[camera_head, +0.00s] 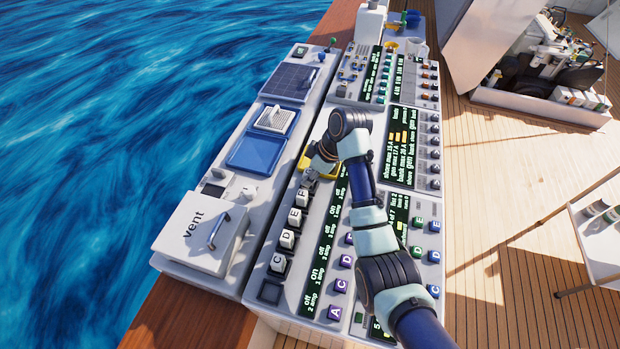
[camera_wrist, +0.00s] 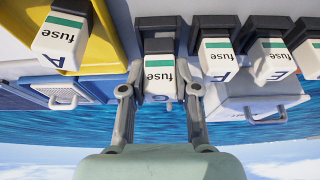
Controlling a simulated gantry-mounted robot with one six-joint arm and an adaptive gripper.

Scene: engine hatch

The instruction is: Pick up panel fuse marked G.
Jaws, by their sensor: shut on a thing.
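A white panel fuse with a green stripe (camera_wrist: 160,72) is between the two fingers of my gripper (camera_wrist: 158,91) in the wrist view. My gripper is shut on it. The fuse is at a dark socket in the row; I cannot tell whether it is fully seated. Its letter is not readable here. Beside it is the fuse marked F (camera_wrist: 220,55), which also shows in the head view (camera_head: 302,196). In the head view, my gripper (camera_head: 315,176) is at the far end of this row, and my wrist hides part of it.
Fuses E (camera_head: 295,216), D (camera_head: 288,238) and C (camera_head: 278,263) stand nearer in the row. A yellow tray (camera_wrist: 108,40) holding another fuse (camera_wrist: 61,38) is close by. A blue tray (camera_head: 256,152) and a vent box (camera_head: 202,232) are on the left. An empty socket (camera_head: 269,291) is at the near end.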

